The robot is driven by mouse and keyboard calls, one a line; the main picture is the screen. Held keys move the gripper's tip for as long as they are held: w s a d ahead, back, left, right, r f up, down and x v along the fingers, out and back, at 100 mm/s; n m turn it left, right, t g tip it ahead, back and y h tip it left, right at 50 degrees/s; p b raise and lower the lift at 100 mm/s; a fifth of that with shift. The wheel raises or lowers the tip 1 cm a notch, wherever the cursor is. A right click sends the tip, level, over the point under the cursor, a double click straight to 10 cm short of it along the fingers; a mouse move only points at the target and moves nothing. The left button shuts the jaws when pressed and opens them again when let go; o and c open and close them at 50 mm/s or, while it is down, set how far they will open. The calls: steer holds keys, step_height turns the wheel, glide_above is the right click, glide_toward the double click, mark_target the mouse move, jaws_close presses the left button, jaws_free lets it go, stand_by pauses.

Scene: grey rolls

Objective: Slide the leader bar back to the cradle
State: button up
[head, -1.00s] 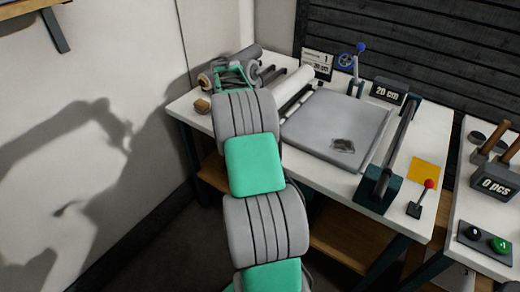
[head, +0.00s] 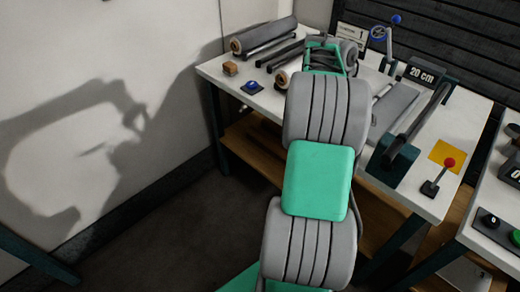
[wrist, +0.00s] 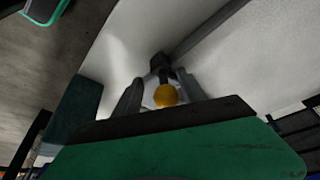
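In the wrist view a yellow knob (wrist: 165,94) on a dark stem stands between the two grey fingers of my gripper (wrist: 161,90). Pale gaps show between the knob and the fingers, so the gripper looks open around it. A long grey bar (wrist: 205,30) runs up and right from beside the stem; I cannot tell if it is the leader bar. In the head view my arm and green-framed wrist hide most of the middle of the table, and the fingertips are hidden. The cradle is not clearly identifiable.
On the white table (head: 222,68) lie grey rolls (head: 265,38) and a blue button (head: 252,87) at left. At right are a dark bar on teal supports (head: 395,160), a 20 cm display (head: 422,75), a blue-knobbed lever (head: 396,20) and a red-knobbed lever (head: 449,163).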

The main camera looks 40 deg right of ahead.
steer(key=s, duration=0.2)
steer(key=s+b, duration=0.1)
steer(key=s, duration=0.1)
steer(key=s+d+b, duration=0.1)
steer(key=s, duration=0.1)
steer(key=shift+s+f, duration=0.15)
steer(key=shift+f, duration=0.15)
steer(key=s+p+v, duration=0.1)
steer(key=p+v, duration=0.1)
steer(key=v, duration=0.6)
steer(key=w+a+n+t+p, duration=0.1)
steer(key=w+a+n, duration=0.3)
steer(key=a, duration=0.6)
steer(key=w+a+f+n+t+y+p, duration=0.1)
steer(key=w+a+n, duration=0.3)
steer(key=a, duration=0.6)
steer(key=w+a+f+n+t+p, duration=0.1)
steer(key=w+a+n, duration=0.3)
steer(key=a+n, duration=0.3)
steer(key=a, duration=0.3)
steer(key=shift+w+f+n+t+y, duration=0.2)
steer(key=shift+w+n+t+y, duration=0.1)
steer(key=shift+n, duration=0.1)
steer(key=shift+a, duration=0.1)
